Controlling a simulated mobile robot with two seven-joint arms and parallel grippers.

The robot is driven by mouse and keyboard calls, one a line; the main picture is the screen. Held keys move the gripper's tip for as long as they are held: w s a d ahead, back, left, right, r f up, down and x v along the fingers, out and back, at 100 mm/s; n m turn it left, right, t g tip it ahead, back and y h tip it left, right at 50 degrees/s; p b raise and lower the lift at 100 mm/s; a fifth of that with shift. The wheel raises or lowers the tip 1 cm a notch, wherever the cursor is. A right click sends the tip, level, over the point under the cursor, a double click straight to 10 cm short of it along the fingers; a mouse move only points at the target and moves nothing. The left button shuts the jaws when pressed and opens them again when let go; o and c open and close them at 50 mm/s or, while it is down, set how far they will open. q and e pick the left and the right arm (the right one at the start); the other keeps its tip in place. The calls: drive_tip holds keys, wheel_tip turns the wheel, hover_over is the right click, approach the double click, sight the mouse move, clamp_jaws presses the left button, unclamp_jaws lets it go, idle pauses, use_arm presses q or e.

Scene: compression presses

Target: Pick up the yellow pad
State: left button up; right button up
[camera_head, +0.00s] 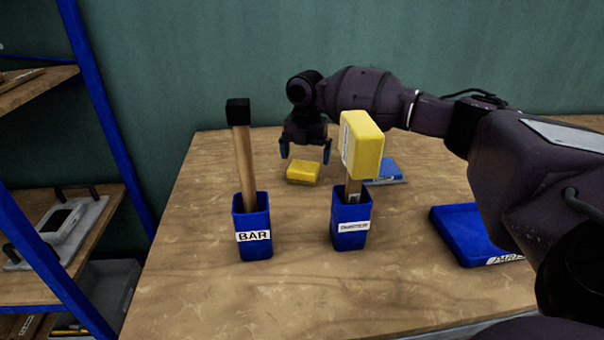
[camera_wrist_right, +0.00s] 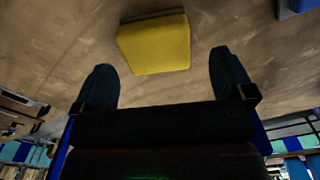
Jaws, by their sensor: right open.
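The yellow pad (camera_head: 303,173) lies flat on the wooden table near its back edge. My right gripper (camera_head: 305,157) is just above and behind it in the head view, fingers pointing down, open and empty. In the right wrist view the yellow pad (camera_wrist_right: 155,43) lies ahead of the gap between the two spread fingertips of my right gripper (camera_wrist_right: 163,75), apart from both. My left gripper is in neither view.
A blue holder labelled BAR (camera_head: 252,225) holds an upright wooden handle with a black end (camera_head: 238,112). A second blue holder (camera_head: 350,215) carries a yellow-headed tool (camera_head: 361,144). A blue block (camera_head: 383,170) and a blue tray (camera_head: 470,235) lie to the right. Blue shelving (camera_head: 93,110) stands left.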

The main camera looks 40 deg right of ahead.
drive_tip(key=f, duration=0.2)
drive_tip(key=f+b, duration=0.1)
drive_tip(key=f, duration=0.1)
drive_tip(key=shift+w+a+f, duration=0.15)
drive_tip(key=shift+a+f, duration=0.05)
drive_tip(key=shift+f, duration=0.35)
drive_tip(key=shift+r, duration=0.15)
drive_tip(key=shift+c, duration=0.3)
drive_tip(key=c, duration=0.7)
drive_tip(key=shift+c, duration=0.6)
drive_tip(key=shift+r, duration=0.25)
wheel_tip(320, 180, up, 11)
drive_tip(key=p, duration=0.2)
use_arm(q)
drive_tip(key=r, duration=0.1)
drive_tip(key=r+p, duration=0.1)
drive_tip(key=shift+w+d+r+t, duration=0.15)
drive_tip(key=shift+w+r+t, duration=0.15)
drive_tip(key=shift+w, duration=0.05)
use_arm(e)
wheel_tip(320, 180, up, 8)
drive_tip(key=r, duration=0.1)
hover_over(303, 166)
drive_tip(key=shift+f, duration=0.25)
